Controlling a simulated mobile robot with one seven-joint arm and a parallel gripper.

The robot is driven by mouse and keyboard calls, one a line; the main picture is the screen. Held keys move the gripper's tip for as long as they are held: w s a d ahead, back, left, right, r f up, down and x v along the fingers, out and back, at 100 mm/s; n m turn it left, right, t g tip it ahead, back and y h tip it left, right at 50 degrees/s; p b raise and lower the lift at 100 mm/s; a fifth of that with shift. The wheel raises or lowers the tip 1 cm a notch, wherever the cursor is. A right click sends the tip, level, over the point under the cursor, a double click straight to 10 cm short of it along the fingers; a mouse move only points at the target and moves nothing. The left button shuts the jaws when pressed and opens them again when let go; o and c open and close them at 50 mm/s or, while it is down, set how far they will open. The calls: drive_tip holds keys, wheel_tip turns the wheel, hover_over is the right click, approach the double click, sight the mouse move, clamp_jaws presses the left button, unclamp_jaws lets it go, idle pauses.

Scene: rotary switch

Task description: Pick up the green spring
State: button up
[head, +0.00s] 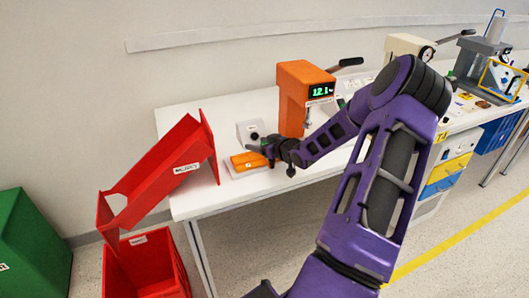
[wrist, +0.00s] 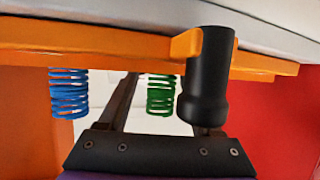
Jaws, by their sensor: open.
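The green spring (wrist: 160,95) is in the middle of the wrist view, against the orange fixture (wrist: 110,40), which runs across the top of that view. My gripper (wrist: 160,82) is open, and the spring shows between its two fingers, which do not close on it. The right finger is partly hidden behind a black cylinder (wrist: 207,85). In the head view my gripper (head: 262,148) is low over the table beside the orange fixture (head: 249,162). I cannot make out the green spring there.
A blue spring (wrist: 69,93) is left of the green one. An orange press (head: 293,98) and a small grey box (head: 249,132) stand behind the fixture. A red chute (head: 165,170) is at the table's left end. The white table front (head: 215,200) is clear.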

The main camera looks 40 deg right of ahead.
drive_tip(key=shift+c, duration=0.2)
clamp_jaws()
wheel_tip(320, 180, up, 10)
drive_tip(key=p, duration=0.3)
idle(0.3)
